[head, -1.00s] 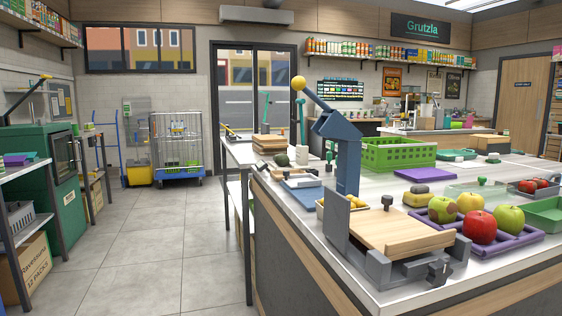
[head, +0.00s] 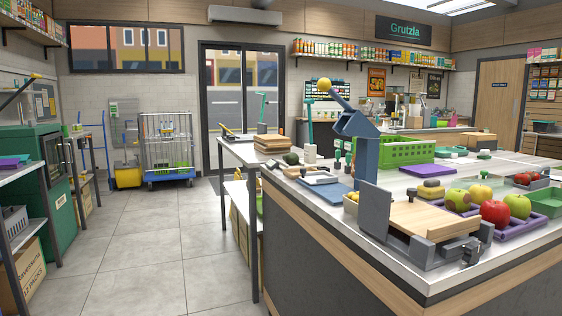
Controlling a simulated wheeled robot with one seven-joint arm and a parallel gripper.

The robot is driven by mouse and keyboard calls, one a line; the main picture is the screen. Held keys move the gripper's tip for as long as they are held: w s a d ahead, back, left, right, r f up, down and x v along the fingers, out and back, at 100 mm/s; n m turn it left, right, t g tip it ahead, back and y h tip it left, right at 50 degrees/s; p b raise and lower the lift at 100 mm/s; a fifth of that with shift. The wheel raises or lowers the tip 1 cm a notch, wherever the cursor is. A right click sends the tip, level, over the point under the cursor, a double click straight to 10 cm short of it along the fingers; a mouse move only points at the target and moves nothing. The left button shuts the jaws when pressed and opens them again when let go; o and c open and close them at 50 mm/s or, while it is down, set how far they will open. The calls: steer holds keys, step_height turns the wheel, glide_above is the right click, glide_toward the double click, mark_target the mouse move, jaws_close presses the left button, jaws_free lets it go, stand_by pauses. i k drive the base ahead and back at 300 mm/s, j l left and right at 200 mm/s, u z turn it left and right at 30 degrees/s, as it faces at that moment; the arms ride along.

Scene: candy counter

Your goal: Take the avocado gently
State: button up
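A small dark green rounded thing, which looks like the avocado (head: 291,158), sits at the far left end of the long counter (head: 300,215) in the head view. It is small in the picture, and I cannot tell exactly what it rests on. It is beyond a blue board and a pale tray-like item (head: 321,178). My gripper is not in view.
A blue lever device with a yellow knob (head: 324,84) and a wooden board (head: 425,218) stand at the counter's near corner. A purple tray (head: 520,231) of apples and a green crate (head: 400,151) are to the right. Open tiled floor (head: 160,245) lies left of the counter.

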mark_target(290, 159)
steer(key=i+j+z, duration=0.1)
steer(key=j, duration=0.35)
steer(key=i+j+z, duration=0.1)
steer(key=j, duration=0.35)
steer(key=i+j+z, duration=0.1)
steer(key=j, duration=0.35)
steer(key=i, duration=0.05)
